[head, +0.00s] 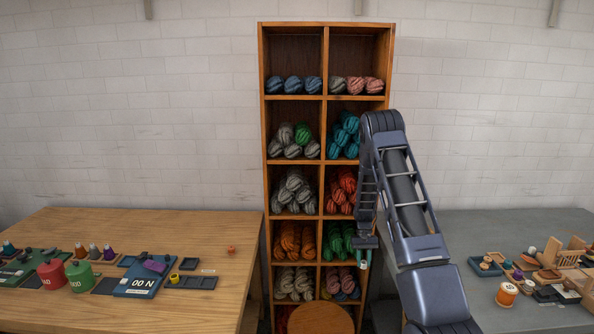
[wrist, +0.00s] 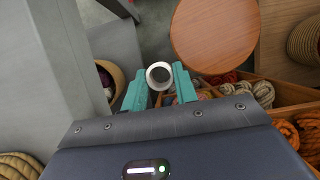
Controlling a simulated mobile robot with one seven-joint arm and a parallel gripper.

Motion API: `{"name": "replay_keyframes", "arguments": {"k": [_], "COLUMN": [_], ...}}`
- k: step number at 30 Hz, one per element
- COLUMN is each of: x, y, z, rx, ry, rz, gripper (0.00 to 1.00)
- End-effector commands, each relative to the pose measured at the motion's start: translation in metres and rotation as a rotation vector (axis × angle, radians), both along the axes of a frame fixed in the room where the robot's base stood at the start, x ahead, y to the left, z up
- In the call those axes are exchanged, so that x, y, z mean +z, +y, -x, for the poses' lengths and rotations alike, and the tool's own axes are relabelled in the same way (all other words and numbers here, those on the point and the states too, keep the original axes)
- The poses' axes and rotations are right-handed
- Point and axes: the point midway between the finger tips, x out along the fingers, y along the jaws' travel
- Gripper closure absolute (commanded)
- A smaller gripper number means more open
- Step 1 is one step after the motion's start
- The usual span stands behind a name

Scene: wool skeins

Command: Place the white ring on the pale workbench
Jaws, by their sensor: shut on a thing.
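My gripper (head: 364,258) hangs low in front of the right side of the wool shelf in the head view, between the two benches. In the wrist view my gripper (wrist: 159,76) has its teal fingers shut on the white ring (wrist: 158,87), whose dark opening faces the camera. The ring is too small to make out clearly in the head view. A light brown wooden workbench (head: 215,225) stands at the left and a grey workbench (head: 480,225) at the right. My gripper is apart from both. I cannot tell for sure which is the pale one.
The tall shelf (head: 391,60) holds wool skeins. A round wooden stool (head: 320,318) stands before it, also in the wrist view (wrist: 215,35). Spools, trays and a blue board (head: 140,285) crowd the left bench's left part. Wooden items (head: 560,255) fill the grey bench's right.

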Motion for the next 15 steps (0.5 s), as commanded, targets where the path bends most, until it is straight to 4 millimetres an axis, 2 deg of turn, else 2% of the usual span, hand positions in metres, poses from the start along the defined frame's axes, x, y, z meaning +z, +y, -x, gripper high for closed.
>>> {"name": "replay_keyframes", "arguments": {"k": [11, 15], "x": [0.001, 0.008], "y": [0.003, 0.025], "z": [-0.001, -0.006], "rx": [-0.005, -0.027], "ry": [-0.001, -0.002], "rz": [0.000, -0.001], "gripper": [0.96, 0.96]}}
